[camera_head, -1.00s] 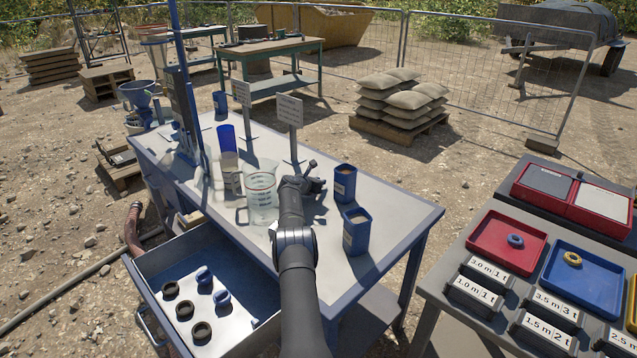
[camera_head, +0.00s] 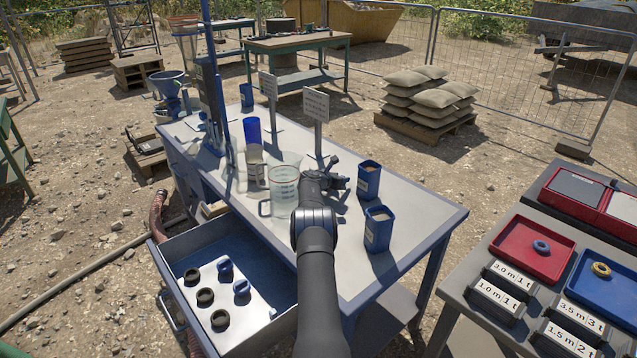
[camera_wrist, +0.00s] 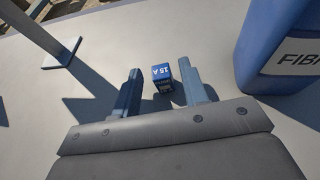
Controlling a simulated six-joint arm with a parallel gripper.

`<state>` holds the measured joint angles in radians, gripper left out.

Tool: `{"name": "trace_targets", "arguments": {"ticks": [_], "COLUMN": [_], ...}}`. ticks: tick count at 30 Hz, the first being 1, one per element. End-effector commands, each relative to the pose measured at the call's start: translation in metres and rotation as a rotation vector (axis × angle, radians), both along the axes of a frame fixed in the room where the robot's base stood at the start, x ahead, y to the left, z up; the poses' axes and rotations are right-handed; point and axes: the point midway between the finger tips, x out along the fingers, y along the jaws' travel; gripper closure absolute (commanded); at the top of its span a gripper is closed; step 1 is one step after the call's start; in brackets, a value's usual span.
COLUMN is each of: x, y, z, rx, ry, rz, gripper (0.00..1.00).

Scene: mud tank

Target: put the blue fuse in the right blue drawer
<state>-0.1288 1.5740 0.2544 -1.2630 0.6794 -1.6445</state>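The blue fuse (camera_wrist: 162,84) is a small blue block marked "15 A" in white; it shows in the wrist view between the two fingers of my gripper (camera_wrist: 160,70). The fingers are apart, with gaps visible on both sides of the fuse. In the head view my gripper (camera_head: 338,175) is low over the bench top, behind a clear measuring jug and left of the blue containers; I cannot make out the fuse there. A blue drawer (camera_head: 268,268) stands pulled out at the bench's front, lower left of my arm. No second open drawer shows.
The drawer holds several dark and blue ring-shaped pieces. The clear jug (camera_head: 284,190) and blue containers (camera_head: 368,180) (camera_head: 379,228) flank my arm. A sign (camera_head: 316,104) stands behind my gripper. Another table with a red tray (camera_head: 532,248) is at right.

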Motion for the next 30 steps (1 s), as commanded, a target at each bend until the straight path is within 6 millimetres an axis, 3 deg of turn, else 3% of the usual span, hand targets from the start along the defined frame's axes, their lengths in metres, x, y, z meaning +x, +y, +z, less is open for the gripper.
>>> {"name": "trace_targets", "arguments": {"ticks": [14, 30], "x": [-0.040, -0.106], "y": [0.030, 0.072], "z": [0.019, 0.052], "rx": [0.000, 0.001], "ry": [0.001, 0.000], "rz": [0.002, 0.002], "gripper": [0.60, 0.60]}}
